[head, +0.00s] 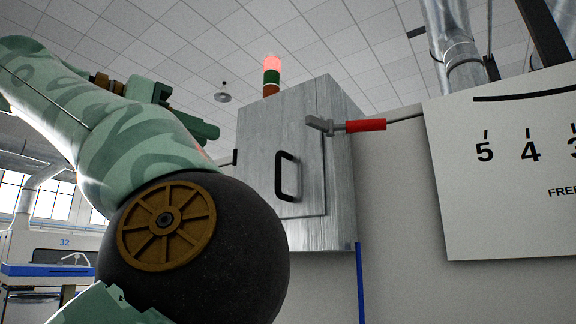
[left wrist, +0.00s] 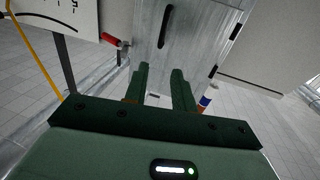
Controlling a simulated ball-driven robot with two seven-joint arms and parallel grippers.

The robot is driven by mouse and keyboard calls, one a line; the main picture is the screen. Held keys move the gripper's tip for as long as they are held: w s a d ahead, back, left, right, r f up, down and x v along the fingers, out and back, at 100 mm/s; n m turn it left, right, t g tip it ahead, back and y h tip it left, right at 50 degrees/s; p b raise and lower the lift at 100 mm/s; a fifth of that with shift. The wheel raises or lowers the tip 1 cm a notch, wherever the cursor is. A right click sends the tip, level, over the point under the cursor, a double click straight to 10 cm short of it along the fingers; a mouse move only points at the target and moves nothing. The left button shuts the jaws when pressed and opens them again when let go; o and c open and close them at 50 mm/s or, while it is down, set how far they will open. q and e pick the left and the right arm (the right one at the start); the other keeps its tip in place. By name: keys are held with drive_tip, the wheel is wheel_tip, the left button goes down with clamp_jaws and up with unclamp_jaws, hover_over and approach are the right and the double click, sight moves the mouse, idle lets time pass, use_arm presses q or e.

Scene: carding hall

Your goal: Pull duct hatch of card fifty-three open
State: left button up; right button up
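The duct hatch (head: 262,160) is a grey metal door on the front of a grey box, and it looks shut. It has a black bar handle (head: 286,176). A lever with a red grip (head: 365,125) lies level at the hatch's right edge, its grey end over the door front. The left wrist view shows the hatch (left wrist: 185,45) upside down, with the black handle (left wrist: 164,27) beyond the fingers. My left gripper (left wrist: 160,69) is open and empty, pointing at the hatch, apart from the handle. In the head view my left arm largely covers it. My right gripper is not seen.
A white panel (head: 505,185) with numbers stands right of the box. A lit red and green signal light (head: 271,75) shows above the box. A silver duct (head: 450,50) runs up at the right. A blue post (head: 360,283) stands below the box. A machine marked 32 (head: 45,255) is at far left.

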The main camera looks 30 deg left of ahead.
sight(276, 160)
use_arm(q)
drive_tip(key=p+x, duration=0.8)
drive_tip(key=x, duration=0.8)
drive_tip(key=shift+w+f, duration=0.1)
drive_tip(key=shift+w, duration=0.1)
clamp_jaws()
